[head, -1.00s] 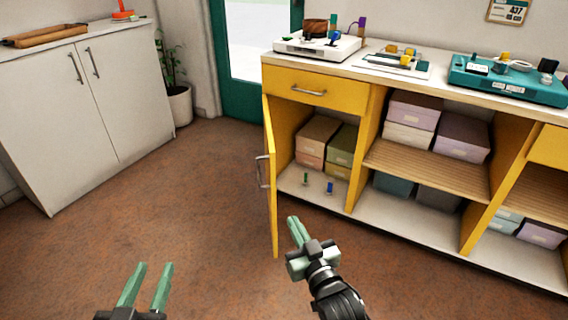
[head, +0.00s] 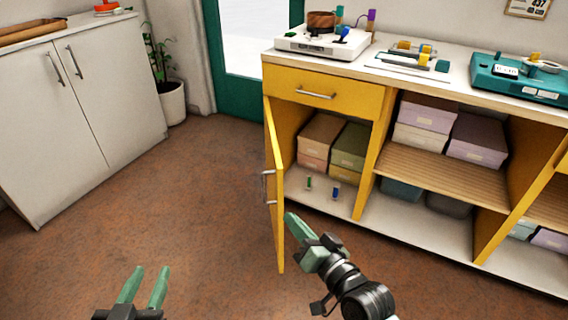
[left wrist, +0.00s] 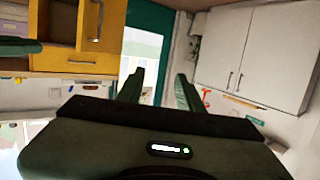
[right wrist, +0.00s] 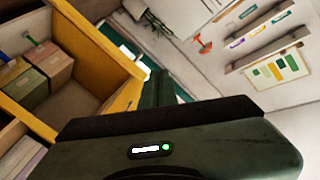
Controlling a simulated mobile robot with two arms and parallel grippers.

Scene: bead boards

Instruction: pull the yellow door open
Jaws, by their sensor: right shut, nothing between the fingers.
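The yellow door (head: 277,205) stands swung out from the left compartment of the yellow cabinet, seen nearly edge-on in the head view. Its metal handle (head: 267,187) is on the left, outer face. My right gripper (head: 290,219) is shut and empty, with its tips close to the door's right, inner face; I cannot tell whether they touch. My left gripper (head: 146,284) is open and empty above the floor, left of the door. In the left wrist view its fingers (left wrist: 158,88) are spread, and the door's handle (left wrist: 97,20) shows at upper left.
Pastel boxes (head: 345,147) and two small pegs (head: 335,192) sit inside the open compartment. A drawer (head: 320,90) is above it. Bead boards (head: 322,40) stand on the counter. A white cupboard (head: 100,95) and a plant are at left. The brown floor (head: 170,210) between is clear.

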